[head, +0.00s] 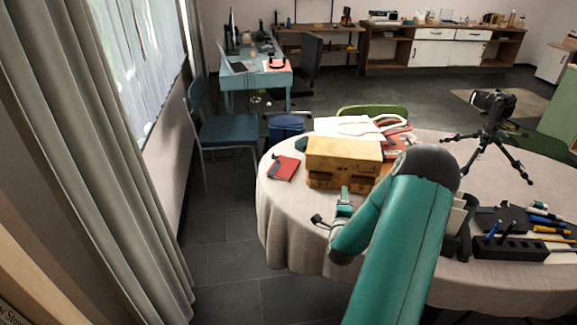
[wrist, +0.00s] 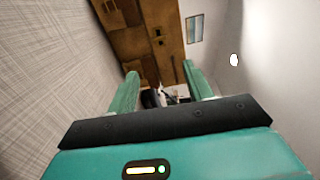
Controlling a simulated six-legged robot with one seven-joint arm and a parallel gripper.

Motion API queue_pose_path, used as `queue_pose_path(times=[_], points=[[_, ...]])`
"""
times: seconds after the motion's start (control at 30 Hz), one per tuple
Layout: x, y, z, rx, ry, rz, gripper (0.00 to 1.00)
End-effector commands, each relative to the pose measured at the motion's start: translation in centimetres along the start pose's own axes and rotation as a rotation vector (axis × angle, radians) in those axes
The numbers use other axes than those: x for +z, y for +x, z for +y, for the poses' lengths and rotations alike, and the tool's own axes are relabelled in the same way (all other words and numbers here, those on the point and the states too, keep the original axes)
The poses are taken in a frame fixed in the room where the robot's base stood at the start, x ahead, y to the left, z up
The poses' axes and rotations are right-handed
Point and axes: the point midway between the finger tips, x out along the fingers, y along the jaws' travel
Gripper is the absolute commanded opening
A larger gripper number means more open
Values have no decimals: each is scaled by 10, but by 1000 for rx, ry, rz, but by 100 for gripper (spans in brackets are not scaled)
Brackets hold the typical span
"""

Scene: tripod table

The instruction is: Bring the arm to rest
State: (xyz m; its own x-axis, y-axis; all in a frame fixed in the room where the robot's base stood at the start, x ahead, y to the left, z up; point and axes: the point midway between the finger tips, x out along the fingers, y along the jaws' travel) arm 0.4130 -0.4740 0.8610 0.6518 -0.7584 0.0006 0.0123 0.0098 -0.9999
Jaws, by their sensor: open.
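My arm (head: 402,245) rises from the bottom of the head view, bends at a dark joint over the table and folds back down to the left. My gripper (head: 344,198) shows small there, in front of the wooden drawer box, partly hidden by my own arm. In the wrist view my gripper (wrist: 161,80) has its two green fingers spread apart. Nothing is held between them; only dark and white shapes show beyond. The wooden box (head: 343,152) also shows past the fingers in the wrist view (wrist: 140,35). I cannot tell how close the fingertips are to it.
The round table's pale cloth (head: 275,215) spreads below my arm. A red book (head: 284,168) lies left of the box. A camera on a tripod (head: 492,125) stands at right, with a dark pen holder (head: 508,249) nearer. A blue chair (head: 228,130) and a curtain (head: 90,150) are left.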

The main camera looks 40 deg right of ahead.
Motion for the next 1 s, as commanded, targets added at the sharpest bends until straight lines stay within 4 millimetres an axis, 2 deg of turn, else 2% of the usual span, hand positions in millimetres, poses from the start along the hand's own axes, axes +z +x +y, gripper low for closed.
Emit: queue_pose_path(times=[0.23,0.33,0.47,0.5,0.67,0.87,1.0], points=[[2,1,-1,3,-6,-6,51],[16,2,-9,22,-49,-39,51],[56,3,-30,82,-184,-134,51],[72,1,-39,104,-240,-172,51],[131,-16,-72,186,-472,-317,51],[192,-57,-113,257,-752,-487,51],[224,-98,-141,291,-935,-601,51]])
